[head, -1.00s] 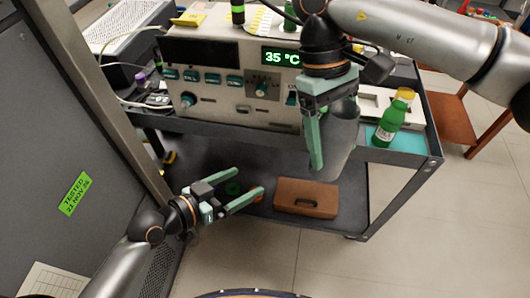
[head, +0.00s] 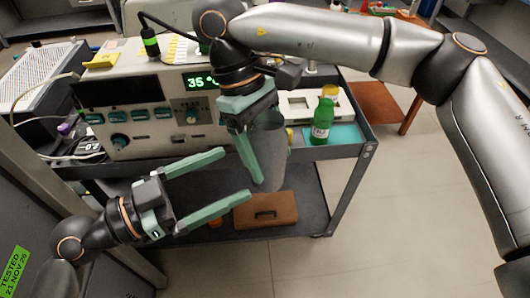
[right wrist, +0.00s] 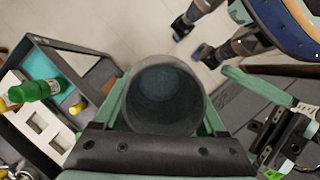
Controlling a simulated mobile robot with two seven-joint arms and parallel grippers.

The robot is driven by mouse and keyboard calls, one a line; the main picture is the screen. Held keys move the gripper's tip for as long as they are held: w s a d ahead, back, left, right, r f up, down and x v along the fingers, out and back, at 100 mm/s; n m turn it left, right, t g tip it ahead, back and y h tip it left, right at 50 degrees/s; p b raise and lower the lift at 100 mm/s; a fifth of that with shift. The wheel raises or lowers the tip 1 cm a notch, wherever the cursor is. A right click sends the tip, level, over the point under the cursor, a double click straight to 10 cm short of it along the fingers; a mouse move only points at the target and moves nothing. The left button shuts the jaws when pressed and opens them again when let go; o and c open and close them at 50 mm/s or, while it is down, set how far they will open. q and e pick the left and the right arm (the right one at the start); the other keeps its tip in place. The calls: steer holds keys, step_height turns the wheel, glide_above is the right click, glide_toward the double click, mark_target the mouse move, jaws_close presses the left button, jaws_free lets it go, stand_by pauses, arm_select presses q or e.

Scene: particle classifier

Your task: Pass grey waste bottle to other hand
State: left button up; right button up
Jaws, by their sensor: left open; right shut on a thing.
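The grey waste bottle (head: 270,152) is a translucent grey cylinder hanging in front of the cart. My right gripper (head: 262,150) is shut on it from above. In the right wrist view the bottle (right wrist: 165,97) shows end-on between the fingers of the right gripper. My left gripper (head: 237,172) is open and empty, to the left of the bottle, with its fingers pointing right toward the bottle's lower part. In the right wrist view a left gripper finger shows at the right, apart from the bottle.
A brown case (head: 266,210) lies on the lower shelf. The floor (head: 400,225) at right is open.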

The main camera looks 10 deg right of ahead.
mark_target(274, 154)
arm_select(q)
steer(key=x, duration=0.9)
steer(key=shift+w+d, duration=0.15)
steer(key=shift+d, duration=0.2)
steer(key=c, duration=1.4)
steer(key=shift+c, duration=0.4)
arm_select(e)
steer(key=o, duration=1.5)
steer(key=shift+r, duration=0.1)
